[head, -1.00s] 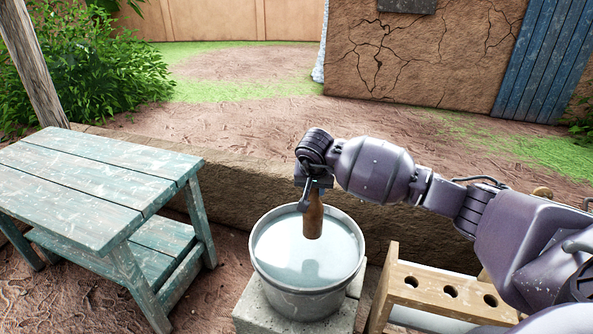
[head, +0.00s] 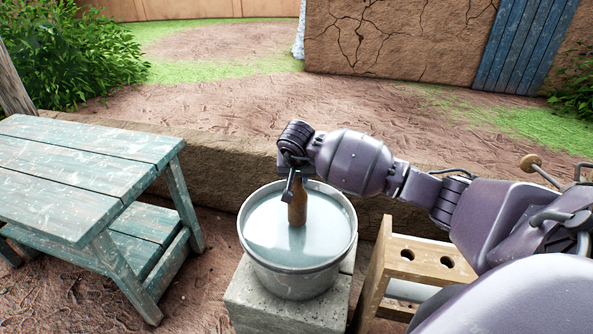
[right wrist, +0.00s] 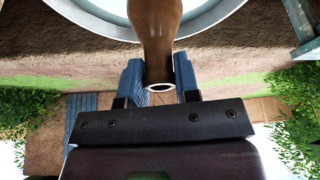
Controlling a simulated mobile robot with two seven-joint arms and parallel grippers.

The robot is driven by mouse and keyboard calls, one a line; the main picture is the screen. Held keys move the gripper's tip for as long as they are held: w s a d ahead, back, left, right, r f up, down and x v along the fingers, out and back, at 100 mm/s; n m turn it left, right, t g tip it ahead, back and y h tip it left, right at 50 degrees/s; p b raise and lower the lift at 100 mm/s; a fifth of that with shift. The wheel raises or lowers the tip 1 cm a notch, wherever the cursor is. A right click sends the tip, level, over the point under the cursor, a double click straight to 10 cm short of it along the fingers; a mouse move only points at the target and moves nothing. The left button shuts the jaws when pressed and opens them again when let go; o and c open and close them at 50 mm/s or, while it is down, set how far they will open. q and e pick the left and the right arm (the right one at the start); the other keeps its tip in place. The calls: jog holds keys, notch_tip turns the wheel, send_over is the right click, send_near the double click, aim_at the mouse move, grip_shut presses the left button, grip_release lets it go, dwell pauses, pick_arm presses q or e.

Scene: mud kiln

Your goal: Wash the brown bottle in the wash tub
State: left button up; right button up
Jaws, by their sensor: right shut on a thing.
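The brown bottle (head: 297,207) is upright in my right gripper (head: 293,184), over the middle of the wash tub (head: 291,281). The tub is a round grey bucket with pale water in it. The bottle's lower end meets the water surface in the head view; I cannot tell how deep it reaches. In the right wrist view the bottle (right wrist: 155,30) runs between the two blue fingers of my right gripper (right wrist: 160,82), its open mouth toward the palm. My right gripper is shut on it. My left gripper is not in view.
The tub stands on a concrete block (head: 262,310). A wooden rack with round holes (head: 425,257) is just right of it. A worn green two-level table (head: 85,170) is at the left. A low mud wall (head: 225,165) runs close behind the tub.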

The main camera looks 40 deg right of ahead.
aim_at(297, 186)
notch_tip(297, 186, down, 3)
jog(key=shift+b, duration=0.55)
jog(key=shift+f+b, duration=0.4)
jog(key=shift+f, duration=0.35)
notch_tip(297, 186, down, 3)
jog(key=shift+f+b, duration=0.15)
jog(key=shift+b, duration=0.7)
notch_tip(297, 186, down, 2)
jog(key=shift+f+b, duration=0.2)
jog(key=shift+b, duration=0.4)
jog(key=shift+f+b, duration=0.55)
jog(key=shift+f, duration=0.45)
